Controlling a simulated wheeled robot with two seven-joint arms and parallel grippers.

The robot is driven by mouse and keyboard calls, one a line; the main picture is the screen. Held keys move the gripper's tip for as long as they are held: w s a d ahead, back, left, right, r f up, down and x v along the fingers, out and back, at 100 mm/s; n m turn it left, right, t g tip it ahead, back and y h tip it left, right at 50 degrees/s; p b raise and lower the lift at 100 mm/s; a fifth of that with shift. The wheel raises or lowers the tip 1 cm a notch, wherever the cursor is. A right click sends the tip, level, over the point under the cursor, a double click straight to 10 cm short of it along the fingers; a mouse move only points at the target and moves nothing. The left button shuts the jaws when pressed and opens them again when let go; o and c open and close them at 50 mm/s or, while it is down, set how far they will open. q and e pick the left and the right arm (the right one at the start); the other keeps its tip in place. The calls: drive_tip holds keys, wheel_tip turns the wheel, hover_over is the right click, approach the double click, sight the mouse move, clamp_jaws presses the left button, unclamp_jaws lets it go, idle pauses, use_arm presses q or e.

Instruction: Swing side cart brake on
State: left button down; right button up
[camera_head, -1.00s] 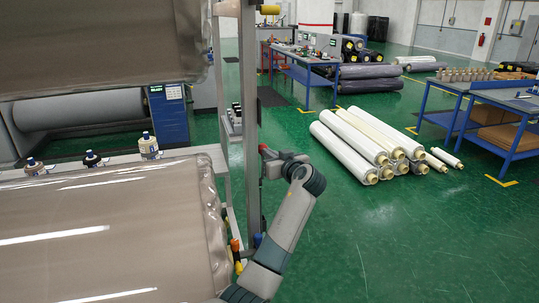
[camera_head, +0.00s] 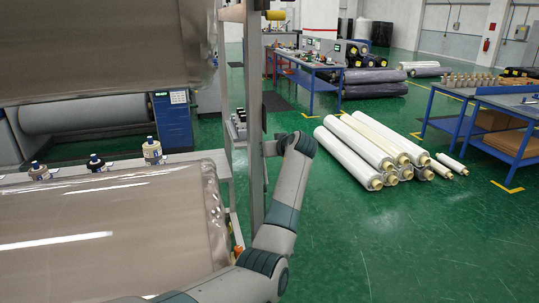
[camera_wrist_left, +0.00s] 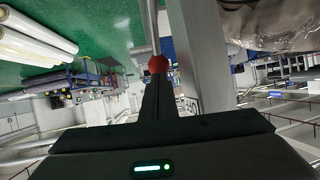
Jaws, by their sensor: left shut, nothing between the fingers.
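The side cart appears to be the grey frame with a tall upright post (camera_head: 254,110) beside a big brown wrapped roll (camera_head: 110,235). The post also shows in the left wrist view (camera_wrist_left: 200,60). A red knob (camera_wrist_left: 158,64) on a thin rod, likely the brake lever, shows beside the post in that view. My left gripper (camera_wrist_left: 158,82) is shut and empty, its fingertips right at the knob; I cannot tell if they touch it. In the head view my left arm reaches up beside the post, which hides the gripper. My right gripper is out of view.
White wrapped rolls (camera_head: 365,150) lie stacked on the green floor to the right. Blue tables (camera_head: 305,72) stand behind and at the right (camera_head: 505,125). The floor (camera_head: 400,240) right of my arm is clear. A second brown roll (camera_head: 100,50) hangs above the first.

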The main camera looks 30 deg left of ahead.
use_arm(q)
drive_tip(key=shift+b+x, duration=0.4)
drive_tip(key=shift+x, duration=0.55)
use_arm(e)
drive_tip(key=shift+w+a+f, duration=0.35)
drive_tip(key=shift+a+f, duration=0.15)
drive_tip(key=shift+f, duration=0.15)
use_arm(q)
drive_tip(key=shift+w+r, duration=0.15)
drive_tip(key=shift+r, duration=0.15)
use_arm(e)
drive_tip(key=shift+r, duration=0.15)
